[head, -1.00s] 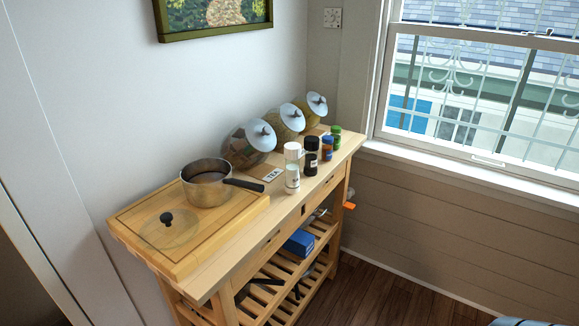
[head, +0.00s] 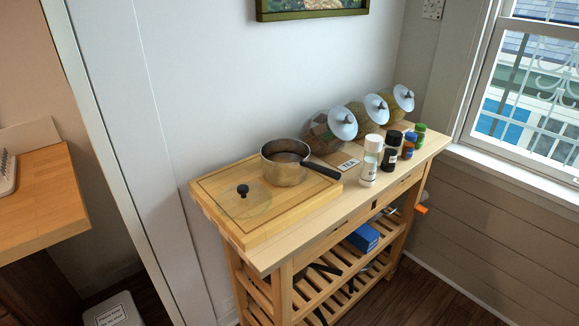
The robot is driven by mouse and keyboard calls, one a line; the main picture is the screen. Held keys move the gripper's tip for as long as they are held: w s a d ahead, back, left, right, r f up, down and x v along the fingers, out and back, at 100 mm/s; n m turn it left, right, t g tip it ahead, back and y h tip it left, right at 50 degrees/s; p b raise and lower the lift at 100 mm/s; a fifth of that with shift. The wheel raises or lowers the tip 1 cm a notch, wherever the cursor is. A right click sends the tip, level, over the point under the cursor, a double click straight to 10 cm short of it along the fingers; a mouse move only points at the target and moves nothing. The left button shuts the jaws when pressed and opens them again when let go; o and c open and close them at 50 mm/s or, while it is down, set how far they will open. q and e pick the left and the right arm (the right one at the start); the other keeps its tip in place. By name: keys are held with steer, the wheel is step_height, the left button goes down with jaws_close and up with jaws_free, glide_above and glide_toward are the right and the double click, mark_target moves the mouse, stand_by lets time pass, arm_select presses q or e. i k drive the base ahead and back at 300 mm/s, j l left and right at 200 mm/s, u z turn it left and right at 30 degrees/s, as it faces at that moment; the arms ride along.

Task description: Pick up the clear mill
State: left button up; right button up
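The clear mill (head: 370,161) has a white cap and a see-through body with pale contents. It stands upright on the wooden kitchen cart (head: 285,251), near the front edge. A black mill (head: 391,152) stands just behind it to the right. Neither of my grippers shows in the head view.
A saucepan (head: 285,165) with its dark handle towards the mill, and a glass lid (head: 243,198), are on the cutting board at left. Glass jars (head: 327,131), a tea label (head: 348,165) and spice jars (head: 419,135) are nearby. A wooden table (head: 45,205) is far left.

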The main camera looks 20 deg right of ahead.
mark_target(367, 179)
steer(key=i+l, duration=0.1)
steer(key=l, duration=0.85)
steer(key=i+l, duration=0.1)
steer(key=l, duration=0.85)
steer(key=i+l+u, duration=0.1)
steer(key=l, duration=0.9)
